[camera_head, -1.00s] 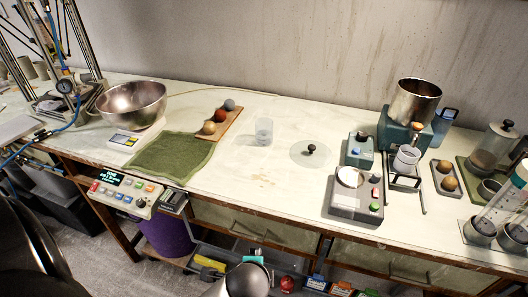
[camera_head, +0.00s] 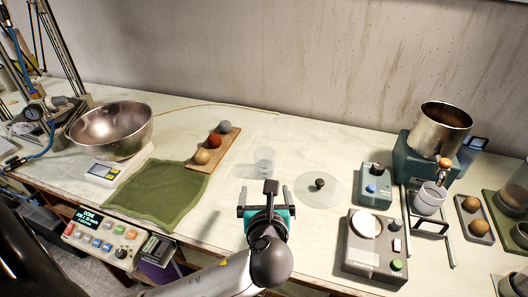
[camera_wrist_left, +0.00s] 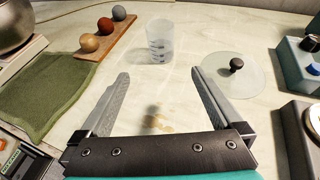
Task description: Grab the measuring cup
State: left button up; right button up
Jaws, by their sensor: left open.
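The measuring cup (camera_head: 264,161) is a small clear cup with dark markings, standing upright on the pale bench. It also shows in the left wrist view (camera_wrist_left: 160,42), beyond the fingertips and roughly between them. My left gripper (camera_head: 268,200) is open and empty, on the near side of the cup and apart from it. Its two fingers (camera_wrist_left: 160,75) show in the left wrist view with bare bench between them. My right gripper is not in view.
A clear disc with a black knob (camera_head: 319,187) lies just right of the cup. A wooden board with several balls (camera_head: 216,147) and a green cloth (camera_head: 158,193) lie to the left. A grey scale-like device (camera_head: 373,250) stands at the right front. Bare bench lies behind the cup.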

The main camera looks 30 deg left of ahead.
pick_arm(q)
jog(key=b, duration=0.2)
send_near(265, 169)
jog(key=shift+w+a+f, duration=0.6)
jog(key=shift+f, duration=0.05)
jog(key=x, duration=0.3)
jog(key=shift+w+a+f+b, duration=0.1)
jog(key=shift+w+a+b, duration=0.1)
jog(key=shift+w+b, duration=0.15)
jog(key=shift+w+a+f, duration=0.15)
jog(key=shift+w+a, duration=0.1)
jog(key=shift+w, duration=0.15)
jog(key=b+x, duration=0.1)
jog(key=x, duration=0.2)
jog(key=shift+w+b, duration=0.3)
jog(key=shift+w+a+f, duration=0.2)
jog(key=shift+w+a, duration=0.15)
jog(key=shift+w, duration=0.15)
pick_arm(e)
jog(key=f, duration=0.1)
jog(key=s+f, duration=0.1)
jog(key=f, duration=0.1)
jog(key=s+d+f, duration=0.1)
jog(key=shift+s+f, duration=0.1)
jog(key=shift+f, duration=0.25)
